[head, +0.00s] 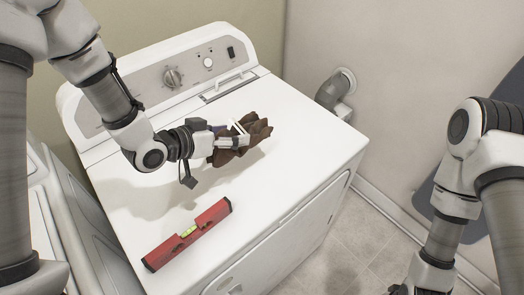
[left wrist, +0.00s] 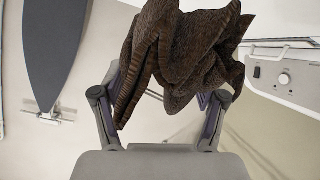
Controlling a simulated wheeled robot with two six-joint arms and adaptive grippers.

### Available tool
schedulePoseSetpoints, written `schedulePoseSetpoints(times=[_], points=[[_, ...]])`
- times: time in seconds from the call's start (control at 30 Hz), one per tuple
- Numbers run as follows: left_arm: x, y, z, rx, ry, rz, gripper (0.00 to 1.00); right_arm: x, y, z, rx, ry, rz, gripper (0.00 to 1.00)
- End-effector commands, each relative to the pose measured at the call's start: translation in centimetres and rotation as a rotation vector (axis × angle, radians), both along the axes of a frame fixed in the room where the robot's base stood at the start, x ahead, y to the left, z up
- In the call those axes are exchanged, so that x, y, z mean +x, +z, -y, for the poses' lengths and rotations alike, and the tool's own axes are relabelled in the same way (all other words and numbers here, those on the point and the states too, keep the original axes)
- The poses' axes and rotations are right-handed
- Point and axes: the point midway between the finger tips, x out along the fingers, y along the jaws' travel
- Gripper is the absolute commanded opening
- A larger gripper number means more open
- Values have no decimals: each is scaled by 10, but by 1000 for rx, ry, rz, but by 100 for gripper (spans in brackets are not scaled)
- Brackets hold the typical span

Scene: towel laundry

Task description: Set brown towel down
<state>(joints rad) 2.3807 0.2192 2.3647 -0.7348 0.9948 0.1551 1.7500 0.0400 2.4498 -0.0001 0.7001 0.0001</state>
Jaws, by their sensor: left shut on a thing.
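The brown towel (head: 256,128) is a crumpled bundle over the top of the white dryer-like machine (head: 290,120). My left gripper (head: 236,138) is shut on the towel. In the left wrist view the towel (left wrist: 185,50) bunches up between and beyond the fingers (left wrist: 160,105), hiding the fingertips. I cannot tell whether the towel's underside touches the machine top. My right arm shows at the right of the head view, but its gripper is out of the picture.
A red spirit level (head: 187,234) lies on the machine top near its front left. The control panel (head: 172,78) rises along the back. The right part of the top is clear. A grey vent pipe (head: 333,90) is on the wall behind. An ironing board (left wrist: 57,45) shows in the left wrist view.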

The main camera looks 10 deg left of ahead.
Motion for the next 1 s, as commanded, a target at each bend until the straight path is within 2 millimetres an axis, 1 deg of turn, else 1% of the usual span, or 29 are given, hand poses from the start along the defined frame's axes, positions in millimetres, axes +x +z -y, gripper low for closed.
schedulePoseSetpoints(times=[0.03, 0.07, 0.13, 0.3, 0.43, 0.6, 0.7, 0.87, 0.97, 1.0], points=[[0, 5, -1, -1, 3, 1, 24, 0, 6, 0, 0, 0, -1, 59], [0, 5, -1, -1, 3, 0, 23, 0, 6, 0, 0, 0, -1, 59], [0, -3, -1, -1, 3, -2, 23, 0, 8, 0, 0, 0, -1, 59], [-1, -40, -1, 0, 1, -5, 23, 0, 14, 0, 0, 0, -1, 59], [0, -59, -1, 0, 2, -2, 23, 0, 17, 0, 0, 0, 0, 59], [-1, -89, -1, 1, 2, -1, 23, 0, 24, 0, 0, 0, 0, 59], [-1, -96, -1, 1, 2, 1, 23, 0, 24, 0, 0, 0, 0, 59], [0, -95, -1, 0, 2, 2, 23, 0, 23, 0, 0, 0, 0, 59], [0, -99, -1, 0, 2, 2, 23, 0, 20, 0, 0, 0, 0, 59], [-1, -100, -1, 0, 2, 0, 75, 0, 19, 0, 0, 0, 0, 59]])
